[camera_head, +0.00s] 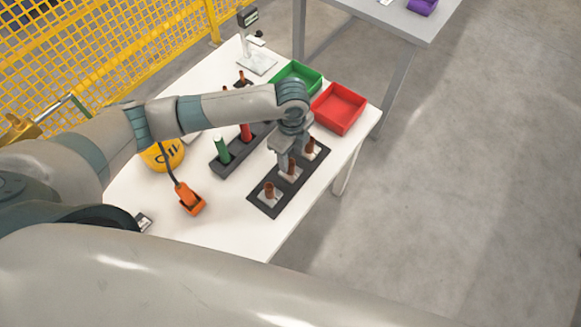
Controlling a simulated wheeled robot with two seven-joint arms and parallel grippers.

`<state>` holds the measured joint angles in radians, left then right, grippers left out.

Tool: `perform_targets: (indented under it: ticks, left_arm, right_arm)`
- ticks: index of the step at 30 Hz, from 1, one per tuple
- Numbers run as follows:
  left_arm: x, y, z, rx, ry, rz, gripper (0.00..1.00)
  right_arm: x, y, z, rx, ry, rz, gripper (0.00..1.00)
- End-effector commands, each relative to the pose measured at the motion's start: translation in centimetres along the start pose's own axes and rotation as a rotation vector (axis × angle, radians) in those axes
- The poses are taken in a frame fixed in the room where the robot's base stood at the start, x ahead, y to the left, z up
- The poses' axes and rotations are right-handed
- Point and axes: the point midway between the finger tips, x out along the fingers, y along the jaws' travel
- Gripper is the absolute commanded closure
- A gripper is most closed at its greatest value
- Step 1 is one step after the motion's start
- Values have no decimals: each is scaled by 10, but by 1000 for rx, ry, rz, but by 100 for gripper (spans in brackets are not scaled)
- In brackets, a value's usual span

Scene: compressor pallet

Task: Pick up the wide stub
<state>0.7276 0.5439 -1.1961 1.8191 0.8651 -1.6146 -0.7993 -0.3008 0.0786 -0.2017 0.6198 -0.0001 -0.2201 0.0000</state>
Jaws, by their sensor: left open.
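Three copper-brown stubs stand upright on pale square plates in a dark tray (259,203) on the white table. One is the near stub (269,188), one the middle stub (291,168), and one the far stub (310,146). I cannot tell by width which one is the wide stub. My left gripper (285,160) points down, open, right at the middle stub; its fingers partly hide that stub. I cannot tell whether they touch it. My right gripper is not in view.
A red bin (339,109) and a green bin (297,76) stand behind the tray. A dark holder (226,165) with a green cylinder (222,150) and red cylinder (245,132) is left of it. An orange tool (190,199) and yellow round object (162,155) are further left.

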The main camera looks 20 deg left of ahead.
Motion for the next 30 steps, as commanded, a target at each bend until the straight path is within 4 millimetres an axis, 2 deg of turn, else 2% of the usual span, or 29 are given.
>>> perform_targets:
  ticks: [14,21,25,30]
  left_arm:
    - [6,1,0,-1,-1,2,55]
    - [30,1,2,-1,0,3,55]
    - [46,1,2,-1,-1,2,55]
    - [55,1,3,0,-2,0,55]
  right_arm:
    - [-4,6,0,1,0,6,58]
    - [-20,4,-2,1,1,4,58]
    - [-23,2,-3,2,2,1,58]
    - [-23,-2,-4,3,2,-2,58]
